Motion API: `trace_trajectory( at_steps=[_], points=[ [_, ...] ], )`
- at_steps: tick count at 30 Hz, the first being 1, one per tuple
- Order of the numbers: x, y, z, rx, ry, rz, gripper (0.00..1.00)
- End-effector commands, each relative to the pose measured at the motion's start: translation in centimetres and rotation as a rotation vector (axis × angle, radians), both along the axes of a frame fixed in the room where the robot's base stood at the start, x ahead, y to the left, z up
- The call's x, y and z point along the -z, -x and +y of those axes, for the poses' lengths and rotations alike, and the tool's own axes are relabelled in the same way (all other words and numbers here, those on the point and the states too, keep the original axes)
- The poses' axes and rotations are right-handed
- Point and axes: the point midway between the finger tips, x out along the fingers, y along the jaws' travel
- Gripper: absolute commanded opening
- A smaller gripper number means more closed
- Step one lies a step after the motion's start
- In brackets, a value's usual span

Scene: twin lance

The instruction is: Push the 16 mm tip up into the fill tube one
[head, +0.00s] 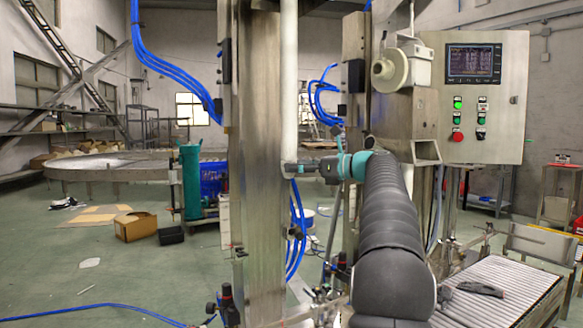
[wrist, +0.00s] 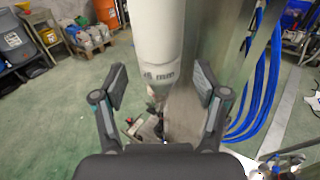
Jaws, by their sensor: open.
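The fill tube (head: 289,80) is a white vertical pipe in front of a steel column in the head view. In the wrist view, the tube (wrist: 157,30) comes down from the top, between the fingers. Its lower end bears small dark lettering, hard to read, and narrows below to what looks like the tip (wrist: 157,92); I cannot tell where tube and tip meet. My gripper (wrist: 160,78) is open, one finger on each side of the tube, with gaps showing. In the head view, my gripper (head: 297,168) is at the tube's lower end, small and partly hidden.
The steel column (head: 256,150) stands close by the tube, and blue hoses (wrist: 262,75) hang beside it in the wrist view. A control cabinet (head: 475,95) and a roller conveyor (head: 500,295) are at the right. A cardboard box (head: 136,226) lies on the open floor at left.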

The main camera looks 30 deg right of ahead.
Motion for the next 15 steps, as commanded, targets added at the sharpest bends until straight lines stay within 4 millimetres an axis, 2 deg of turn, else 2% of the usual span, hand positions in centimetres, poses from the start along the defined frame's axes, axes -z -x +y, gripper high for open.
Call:
trace_trajectory(
  at_steps=[3,9,15],
  points=[
    [-0.2,2.2,-1.4,0.005,0.000,0.000,0.73],
    [-0.4,5.5,-3.4,0.004,0.000,0.000,0.73],
    [-0.5,7.6,-4.5,0.003,0.001,-0.001,0.73]
  ],
)
